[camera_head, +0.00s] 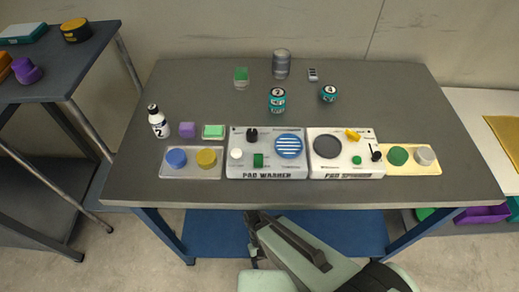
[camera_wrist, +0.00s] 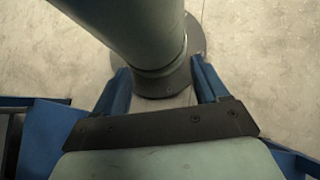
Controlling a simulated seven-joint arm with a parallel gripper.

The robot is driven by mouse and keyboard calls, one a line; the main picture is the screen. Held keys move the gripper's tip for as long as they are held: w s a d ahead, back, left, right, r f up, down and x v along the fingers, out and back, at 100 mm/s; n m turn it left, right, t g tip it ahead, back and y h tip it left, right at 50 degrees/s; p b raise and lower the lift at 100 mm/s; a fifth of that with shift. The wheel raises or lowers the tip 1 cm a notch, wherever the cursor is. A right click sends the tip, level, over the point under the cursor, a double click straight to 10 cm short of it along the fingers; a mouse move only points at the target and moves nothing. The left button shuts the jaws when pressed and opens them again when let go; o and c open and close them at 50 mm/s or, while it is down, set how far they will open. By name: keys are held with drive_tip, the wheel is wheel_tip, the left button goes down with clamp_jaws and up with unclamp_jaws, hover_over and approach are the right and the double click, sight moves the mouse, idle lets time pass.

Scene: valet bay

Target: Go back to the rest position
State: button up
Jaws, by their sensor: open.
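My gripper (camera_head: 256,238) is low in front of the workbench's front edge, beyond the bench top and over the blue lower shelf and floor as seen in the head view. In the wrist view my gripper (camera_wrist: 161,84) shows two blue fingers apart, with nothing held between them. The wrist camera looks down at pale floor and a round grey column on a disc base, which seems to be part of my own body. The fingertips are partly hard to make out in the head view.
The grey workbench (camera_head: 190,90) carries a pad washer (camera_head: 267,174), a pad spinner (camera_head: 345,172), a white bottle (camera_head: 158,122), a metal can (camera_head: 281,64) and teal tins (camera_head: 277,99). A blue shelf (camera_head: 215,235) lies beneath. A dark side table (camera_head: 60,75) stands left.

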drive_tip(key=w+d+f+m+t+y, duration=0.1)
drive_tip(key=d+f, duration=0.2)
drive_tip(key=d, duration=0.4)
drive_tip(key=w+d+f+m+t+y, duration=0.1)
drive_tip(key=d+f+m+y, duration=0.1)
drive_tip(key=d, duration=0.5)
drive_tip(key=shift+w+f, duration=0.35)
drive_tip(key=shift+f, duration=0.35)
